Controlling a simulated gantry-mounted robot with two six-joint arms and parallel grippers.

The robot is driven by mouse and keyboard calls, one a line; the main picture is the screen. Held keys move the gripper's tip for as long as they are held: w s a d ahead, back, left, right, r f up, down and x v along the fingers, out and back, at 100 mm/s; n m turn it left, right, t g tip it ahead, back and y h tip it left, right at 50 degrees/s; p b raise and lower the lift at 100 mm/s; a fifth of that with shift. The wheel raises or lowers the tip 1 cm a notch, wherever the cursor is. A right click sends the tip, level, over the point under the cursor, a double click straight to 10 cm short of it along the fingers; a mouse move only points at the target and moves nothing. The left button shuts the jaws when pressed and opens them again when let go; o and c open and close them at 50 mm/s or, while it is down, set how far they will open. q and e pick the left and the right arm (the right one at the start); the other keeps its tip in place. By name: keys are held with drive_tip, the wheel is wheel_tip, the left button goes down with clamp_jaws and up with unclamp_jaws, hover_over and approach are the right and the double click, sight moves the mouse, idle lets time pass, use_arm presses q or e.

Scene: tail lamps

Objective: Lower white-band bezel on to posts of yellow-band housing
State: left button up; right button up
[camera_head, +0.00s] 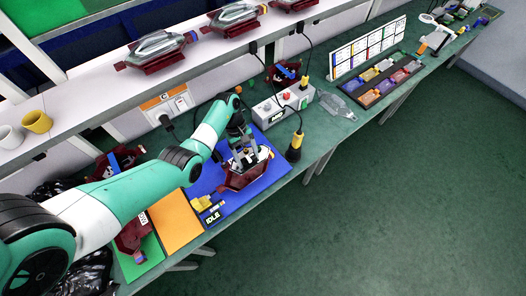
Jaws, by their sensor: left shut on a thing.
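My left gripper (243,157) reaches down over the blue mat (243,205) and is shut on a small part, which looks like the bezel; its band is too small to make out. Right below is a dark red housing (240,182) on the mat, partly covered by my gripper. I cannot tell whether the held part touches the housing or its posts. A yellow piece (202,203) lies at the mat's left side, near a label reading IDLE. My right gripper is not in view.
An orange mat (180,222) and a green mat (146,262) with a dark red part (131,233) lie to the left. A grey control box (283,103) and a black-and-yellow tool (295,146) stand right of the mat. Clear lamps (156,46) sit on the shelf above.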

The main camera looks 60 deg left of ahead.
use_arm(q)
drive_tip(key=shift+n, duration=0.3)
drive_tip(key=f, duration=0.1)
drive_tip(key=s+f+b, duration=0.1)
drive_tip(key=f, duration=0.1)
drive_tip(key=s+a+f+b, duration=0.1)
drive_tip(key=shift+f, duration=0.4)
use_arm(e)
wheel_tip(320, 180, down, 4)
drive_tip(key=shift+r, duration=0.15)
use_arm(q)
wheel_tip(320, 180, down, 5)
drive_tip(key=b, duration=0.4)
drive_tip(key=shift+f, duration=0.35)
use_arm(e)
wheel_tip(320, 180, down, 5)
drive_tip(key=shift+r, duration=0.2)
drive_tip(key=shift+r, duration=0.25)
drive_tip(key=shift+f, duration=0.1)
